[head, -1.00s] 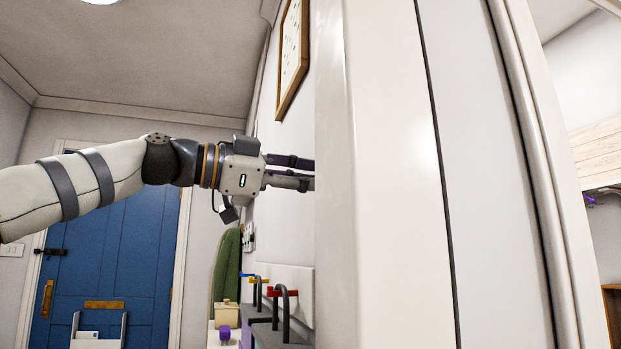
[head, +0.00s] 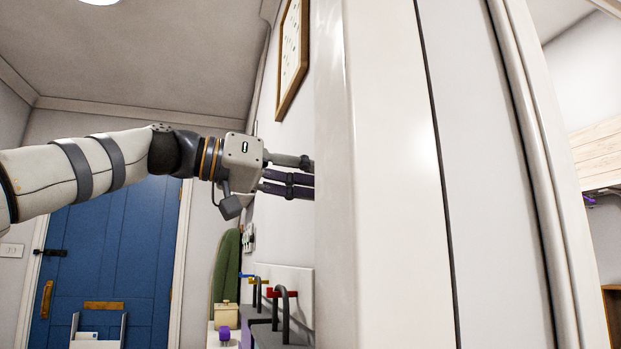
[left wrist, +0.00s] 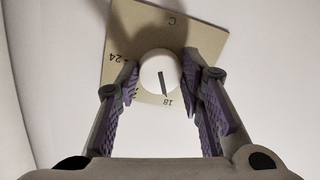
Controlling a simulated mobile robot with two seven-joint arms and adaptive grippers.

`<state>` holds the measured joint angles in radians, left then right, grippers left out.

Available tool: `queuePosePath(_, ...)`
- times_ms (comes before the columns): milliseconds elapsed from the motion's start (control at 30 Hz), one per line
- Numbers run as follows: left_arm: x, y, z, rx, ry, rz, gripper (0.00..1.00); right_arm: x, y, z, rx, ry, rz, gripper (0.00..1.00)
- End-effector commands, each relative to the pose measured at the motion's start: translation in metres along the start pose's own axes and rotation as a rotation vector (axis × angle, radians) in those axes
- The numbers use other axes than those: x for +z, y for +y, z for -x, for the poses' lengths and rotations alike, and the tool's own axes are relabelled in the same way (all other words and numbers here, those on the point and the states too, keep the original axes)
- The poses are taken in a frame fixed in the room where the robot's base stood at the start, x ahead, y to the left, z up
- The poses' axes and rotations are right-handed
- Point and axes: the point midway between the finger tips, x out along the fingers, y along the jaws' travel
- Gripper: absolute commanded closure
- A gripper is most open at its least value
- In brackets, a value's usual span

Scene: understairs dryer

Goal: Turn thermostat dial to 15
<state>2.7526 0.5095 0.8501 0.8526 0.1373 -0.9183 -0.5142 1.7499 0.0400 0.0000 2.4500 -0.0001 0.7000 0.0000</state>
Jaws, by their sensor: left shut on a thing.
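The thermostat dial (left wrist: 153,78) is a round white knob with a dark pointer line. It is mounted on a tilted beige plate (left wrist: 205,42) marked with numbers and a "C". The pointer lies towards the 18 mark; 24 shows at the left and another number is partly hidden. My left gripper (left wrist: 160,72) is shut on the dial, one purple-padded finger on each side. In the head view my left gripper (head: 308,176) reaches right, its fingertips hidden behind a white wall edge, and the dial is hidden. My right gripper is not in view.
A white wall edge (head: 385,180) fills the middle right of the head view. A framed picture (head: 291,55) hangs above the gripper. Dark hooked handles (head: 286,312) and a green board (head: 226,270) stand below. A blue door (head: 110,250) is behind the arm.

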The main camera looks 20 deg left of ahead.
Motion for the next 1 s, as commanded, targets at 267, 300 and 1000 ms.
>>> queuePosePath(267,-0.0003,0.0003,-0.0003,0.016,-0.02,0.259,0.93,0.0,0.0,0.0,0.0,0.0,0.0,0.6)
queuePosePath(300,-0.0004,0.0002,-0.0003,0.018,-0.023,0.296,0.93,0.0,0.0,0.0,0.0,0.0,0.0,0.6)
queuePosePath(1000,-0.0018,0.0005,-0.0002,0.056,-0.067,0.904,0.93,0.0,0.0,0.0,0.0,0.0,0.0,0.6)
